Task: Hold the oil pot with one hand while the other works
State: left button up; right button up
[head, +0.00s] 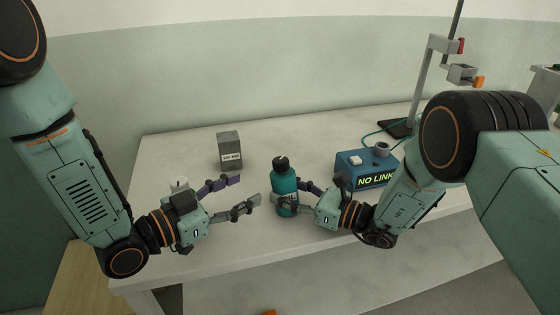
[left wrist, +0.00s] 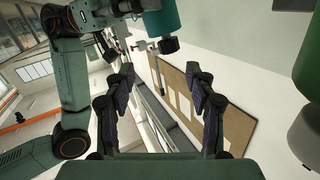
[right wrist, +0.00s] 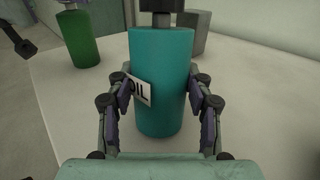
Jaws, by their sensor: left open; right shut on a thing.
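The oil pot is a teal bottle (head: 285,187) with a black cap, upright at the front middle of the white table. My right gripper (head: 290,196) is shut around its body from the right. In the right wrist view the pot (right wrist: 161,85) sits between both fingers, and its white label, partly hidden by the left finger, reads "OIL" at a slant. My left gripper (head: 247,190) is open and empty, left of the pot, its fingers pointing towards it. In the left wrist view the pot (left wrist: 163,20) is beyond the open fingertips (left wrist: 160,76).
A grey labelled box (head: 230,150) stands behind. A blue device (head: 367,168) showing "NO LINK" is at right, before a clamp stand (head: 420,85). A green bottle (right wrist: 80,40) stands near my left gripper, mostly hidden in the head view. Table between pot and grey box is clear.

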aim_at(275, 165)
pick_arm(q)
jog(key=w+d+n, duration=0.1)
jog(key=w+d, duration=0.1)
jog(key=w, duration=0.1)
jog(key=w+d+n, duration=0.1)
jog(key=w+d, duration=0.2)
jog(key=w+d+n+t, duration=0.1)
jog(key=w+d+n, duration=0.1)
jog(key=w, duration=0.1)
jog(key=shift+w+d+r, duration=0.25)
jog(key=shift+w+d, duration=0.05)
jog(key=shift+d, duration=0.05)
dwell(0.3)
grip_shut()
jog(key=shift+d+n+t+y, duration=0.1)
jog(key=shift+n+t+y, duration=0.2)
jog(key=shift+y, duration=0.2)
jog(key=shift+n+t+y, duration=0.3)
jog(key=shift+n, duration=0.1)
jog(key=shift+y, duration=0.3)
